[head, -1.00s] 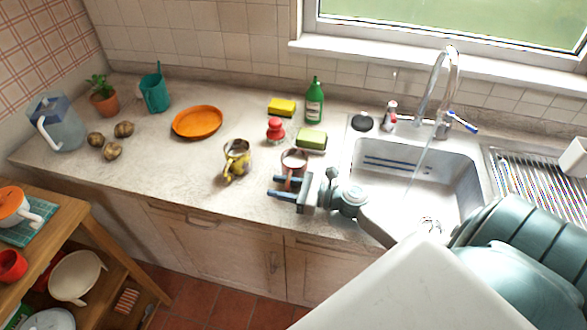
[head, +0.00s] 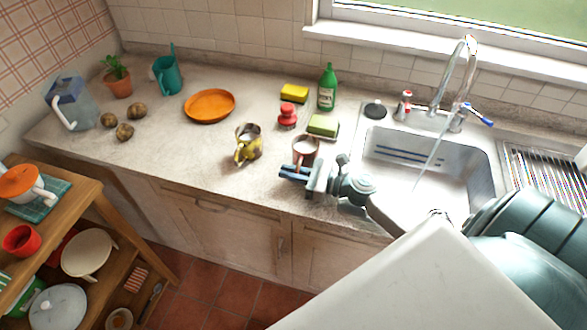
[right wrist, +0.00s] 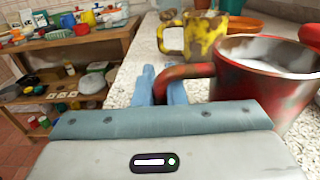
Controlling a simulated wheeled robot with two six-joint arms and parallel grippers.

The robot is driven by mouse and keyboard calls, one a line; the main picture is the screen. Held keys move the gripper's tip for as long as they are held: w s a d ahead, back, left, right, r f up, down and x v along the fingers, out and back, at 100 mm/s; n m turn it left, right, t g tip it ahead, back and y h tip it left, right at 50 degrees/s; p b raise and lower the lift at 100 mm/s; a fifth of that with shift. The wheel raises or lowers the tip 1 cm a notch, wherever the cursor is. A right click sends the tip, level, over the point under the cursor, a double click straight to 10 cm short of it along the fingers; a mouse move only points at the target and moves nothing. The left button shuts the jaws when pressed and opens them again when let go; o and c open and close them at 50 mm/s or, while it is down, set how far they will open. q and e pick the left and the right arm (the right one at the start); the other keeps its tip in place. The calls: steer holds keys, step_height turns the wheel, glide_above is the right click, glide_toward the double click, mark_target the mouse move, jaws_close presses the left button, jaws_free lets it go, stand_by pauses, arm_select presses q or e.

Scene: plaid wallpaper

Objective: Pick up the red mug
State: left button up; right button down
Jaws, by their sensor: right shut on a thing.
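The red mug (head: 308,156), worn and reddish with a pale inside, stands upright on the counter left of the sink. In the right wrist view the mug (right wrist: 265,92) is close at the right, with its red handle toward my fingers. My right gripper (head: 288,173) is shut on the handle; its blue fingers (right wrist: 160,80) close around the handle's near end. The gripper partly hides the mug's lower front in the head view. My left gripper is not in view.
A yellow mug (head: 249,146) stands just left of the red mug. Behind are a red-topped item (head: 287,117), sponges (head: 322,126) and a green bottle (head: 327,88). The sink (head: 430,165) with running tap lies right. A wooden shelf (head: 85,210) stands at the lower left.

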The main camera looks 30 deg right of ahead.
steer(key=shift+r, duration=0.15)
steer(key=shift+r+b, duration=0.5)
steer(key=shift+r, duration=1.1)
steer(key=s+a+r+b, duration=0.1)
steer(key=s+a+b, duration=0.3)
steer(key=s, duration=1)
steer(key=a, duration=0.2)
steer(key=shift+a+r, duration=0.2)
steer(key=shift+a, duration=0.2)
steer(key=shift+h, duration=0.3)
steer(key=w+a+f+m+t+h, duration=0.1)
steer(key=w+a+m+t+h, duration=0.1)
steer(key=w+m+t+h, duration=0.2)
steer(key=shift+w+a+f+m+h, duration=0.15)
steer(key=shift+w+m+h, duration=1.65)
steer(key=shift+h, duration=1.7)
